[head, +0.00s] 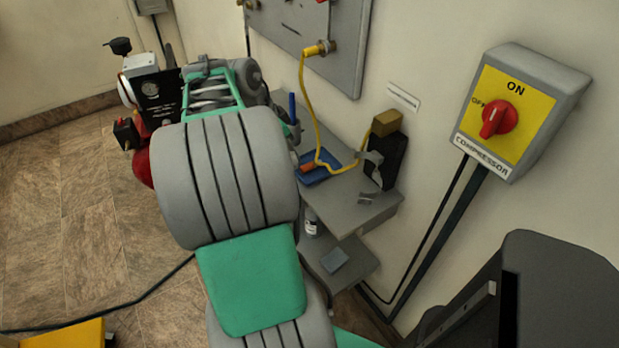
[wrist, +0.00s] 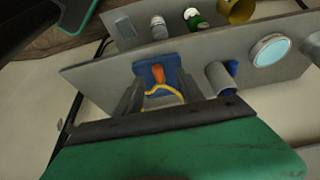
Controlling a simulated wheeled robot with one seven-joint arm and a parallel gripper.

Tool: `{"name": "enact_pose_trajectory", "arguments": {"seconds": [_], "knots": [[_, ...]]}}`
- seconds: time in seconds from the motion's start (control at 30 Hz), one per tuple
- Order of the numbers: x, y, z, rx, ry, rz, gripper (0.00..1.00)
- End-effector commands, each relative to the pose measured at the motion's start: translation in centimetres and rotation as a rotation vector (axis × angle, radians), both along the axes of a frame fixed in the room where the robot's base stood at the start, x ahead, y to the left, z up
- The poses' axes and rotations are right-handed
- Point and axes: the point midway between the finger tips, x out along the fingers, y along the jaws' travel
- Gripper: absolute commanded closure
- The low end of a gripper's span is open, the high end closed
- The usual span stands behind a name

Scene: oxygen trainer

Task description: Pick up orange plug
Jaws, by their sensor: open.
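The orange plug (head: 307,168) lies in a small blue tray (head: 322,178) on the grey shelf, with a yellow hose (head: 313,115) attached. In the wrist view the orange plug (wrist: 158,76) sits upright in the picture over the blue tray (wrist: 144,72). The yellow hose (wrist: 165,88) curves below it. My gripper (wrist: 160,92) is open, with one dark finger on each side of the plug and hose in the picture. Whether the fingers touch the plug or are still above it I cannot tell.
The shelf (head: 358,205) stands against the wall. A black holder (head: 388,160) is right of the tray. A wall panel (head: 345,45) is above, and a compressor switch box (head: 510,105) is at right. In the wrist view a grey cylinder (wrist: 217,76) stands right of the tray; bottles (wrist: 193,18) are beyond.

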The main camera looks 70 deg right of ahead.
Motion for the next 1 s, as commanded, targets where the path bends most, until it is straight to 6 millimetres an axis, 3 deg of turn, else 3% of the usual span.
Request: {"name": "enact_pose_trajectory", "arguments": {"seconds": [0.4, 0.67, 1.0], "knots": [[-2.3, -2.0, -5.6, 0.001, -0.001, 0.002, 0.55], [-2.3, -2.3, -6.1, -0.001, -0.002, 0.005, 0.55], [-2.3, -2.2, -6.1, 0.000, -0.002, 0.006, 0.82]]}}
